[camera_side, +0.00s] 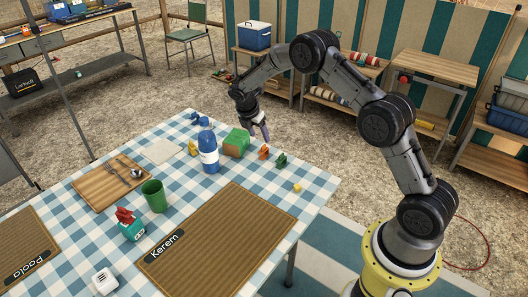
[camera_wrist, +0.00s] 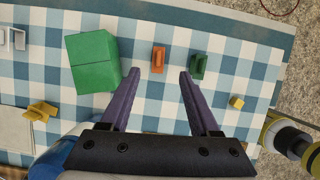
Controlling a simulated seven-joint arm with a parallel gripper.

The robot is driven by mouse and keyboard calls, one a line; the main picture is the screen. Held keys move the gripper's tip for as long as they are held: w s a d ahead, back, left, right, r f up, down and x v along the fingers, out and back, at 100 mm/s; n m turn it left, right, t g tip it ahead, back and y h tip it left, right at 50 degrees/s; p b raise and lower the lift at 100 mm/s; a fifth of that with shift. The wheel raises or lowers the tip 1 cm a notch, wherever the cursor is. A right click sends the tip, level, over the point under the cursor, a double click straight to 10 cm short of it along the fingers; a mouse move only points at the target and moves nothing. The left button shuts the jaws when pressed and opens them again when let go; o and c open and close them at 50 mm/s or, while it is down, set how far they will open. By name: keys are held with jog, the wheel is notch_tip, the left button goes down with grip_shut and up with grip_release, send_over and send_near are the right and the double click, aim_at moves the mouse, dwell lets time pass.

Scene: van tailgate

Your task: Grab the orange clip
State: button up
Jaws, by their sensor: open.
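The orange clip (camera_side: 264,152) stands on the blue checked tablecloth near the far edge, between a green block and a dark green clip (camera_side: 281,160). In the wrist view the orange clip (camera_wrist: 158,60) lies ahead of the fingertips, roughly midway between them. The dark green clip (camera_wrist: 199,66) is just to its right. My gripper (camera_side: 260,135) is above the table's far edge, close to the orange clip. In the wrist view my gripper (camera_wrist: 160,78) shows two purple fingers spread apart with nothing between them.
A green block (camera_side: 236,142) and a blue bottle (camera_side: 208,152) stand left of the orange clip. A yellow clip (camera_side: 193,149) and a small yellow cube (camera_side: 297,187) are nearby. A brown placemat (camera_side: 220,238) marked Kerem and a green cup (camera_side: 154,195) are nearer the front.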

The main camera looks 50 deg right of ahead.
aim_at(264, 145)
jog(key=x, duration=0.9)
jog(key=shift+w+d+r, duration=0.1)
jog(key=shift+d, duration=0.05)
grip_shut()
